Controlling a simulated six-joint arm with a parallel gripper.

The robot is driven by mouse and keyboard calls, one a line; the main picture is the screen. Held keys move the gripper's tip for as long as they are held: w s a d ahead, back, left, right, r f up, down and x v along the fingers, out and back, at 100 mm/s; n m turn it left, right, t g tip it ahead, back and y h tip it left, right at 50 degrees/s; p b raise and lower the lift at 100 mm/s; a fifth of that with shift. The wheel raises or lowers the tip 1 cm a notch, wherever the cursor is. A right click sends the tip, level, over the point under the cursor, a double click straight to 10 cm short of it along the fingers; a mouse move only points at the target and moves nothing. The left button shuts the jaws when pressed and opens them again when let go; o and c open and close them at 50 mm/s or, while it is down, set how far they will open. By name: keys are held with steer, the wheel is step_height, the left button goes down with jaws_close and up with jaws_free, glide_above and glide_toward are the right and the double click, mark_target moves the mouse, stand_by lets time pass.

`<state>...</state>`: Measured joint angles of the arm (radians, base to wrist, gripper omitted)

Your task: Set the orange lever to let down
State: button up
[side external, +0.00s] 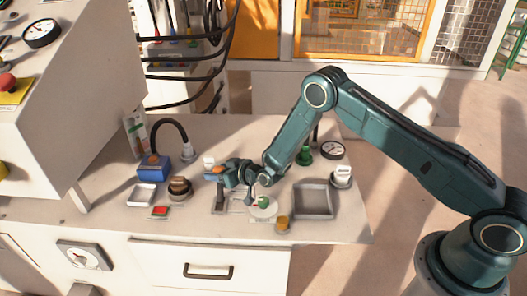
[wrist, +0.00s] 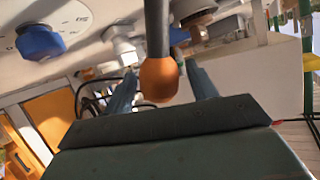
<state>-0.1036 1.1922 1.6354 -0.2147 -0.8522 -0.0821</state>
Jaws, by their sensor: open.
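The orange lever's round knob (wrist: 158,78) sits at the end of a dark rod in the wrist view. In the side view the orange of the knob (side external: 214,170) shows at the tip of my gripper (side external: 224,173), above a dark lever stand (side external: 220,197). My gripper (wrist: 162,84) is open, with one finger on each side of the knob in the wrist view. A gap shows between the knob and each finger. The lever's pivot is partly hidden by the gripper in the side view.
A blue box (side external: 153,168), a small tray (side external: 141,195), a red button (side external: 160,212) and a brown knob (side external: 179,188) stand left of the lever. A white dial with a green centre (side external: 263,207), a larger tray (side external: 314,202) and a gauge (side external: 333,150) are to its right.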

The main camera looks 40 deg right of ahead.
jaws_close()
